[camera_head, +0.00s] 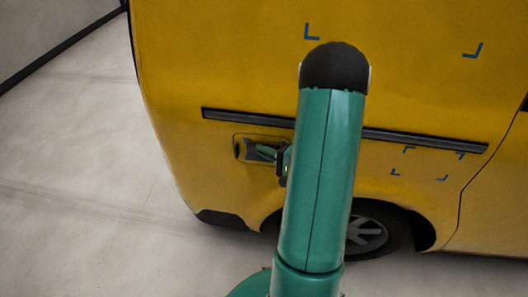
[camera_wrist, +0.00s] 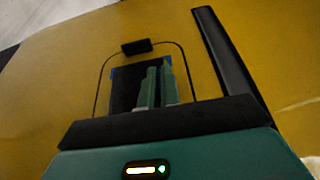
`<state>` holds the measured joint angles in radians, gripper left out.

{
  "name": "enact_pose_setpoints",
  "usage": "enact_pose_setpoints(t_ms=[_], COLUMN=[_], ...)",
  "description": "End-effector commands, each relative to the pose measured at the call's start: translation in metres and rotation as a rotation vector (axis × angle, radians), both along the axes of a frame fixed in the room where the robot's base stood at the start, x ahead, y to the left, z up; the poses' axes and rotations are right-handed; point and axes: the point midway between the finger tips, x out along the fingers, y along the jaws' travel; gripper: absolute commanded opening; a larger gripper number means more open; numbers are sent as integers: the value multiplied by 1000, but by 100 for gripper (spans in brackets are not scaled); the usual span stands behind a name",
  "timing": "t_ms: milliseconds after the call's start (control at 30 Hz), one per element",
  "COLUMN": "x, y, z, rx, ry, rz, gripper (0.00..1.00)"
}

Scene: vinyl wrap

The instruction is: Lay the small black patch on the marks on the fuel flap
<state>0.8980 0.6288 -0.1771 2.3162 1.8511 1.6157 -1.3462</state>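The fuel flap (camera_wrist: 101,72) is a rounded panel outline on the yellow van side. It also shows in the head view (camera_head: 237,139), left of my arm. The small black patch (camera_wrist: 125,88) appears as a dark square lying against or just in front of the flap. Blue marks (camera_wrist: 113,71) show at its upper edge. My gripper (camera_wrist: 157,72) has its green fingers over the right part of the patch, close together. In the head view my gripper (camera_head: 263,151) points left at the flap. I cannot tell whether the fingertips grip the patch or only touch it.
A black trim strip (camera_head: 245,118) runs above the flap; it also shows in the wrist view (camera_wrist: 222,50). More blue corner marks (camera_head: 311,32) are higher on the van, and others (camera_head: 408,150) right of my arm. The wheel (camera_head: 366,234) is below. Bare floor (camera_head: 75,190) lies left.

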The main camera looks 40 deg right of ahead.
Motion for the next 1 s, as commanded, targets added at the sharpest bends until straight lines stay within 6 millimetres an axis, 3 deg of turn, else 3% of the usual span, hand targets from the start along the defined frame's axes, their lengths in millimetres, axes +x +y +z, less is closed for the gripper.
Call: enact_pose_setpoints(t_ms=[967, 1000], x=[5, 5], y=[-6, -6], z=[0, 0], rx=[-1, -1], ry=[0, 0], rz=[0, -1], gripper=[0, 10])
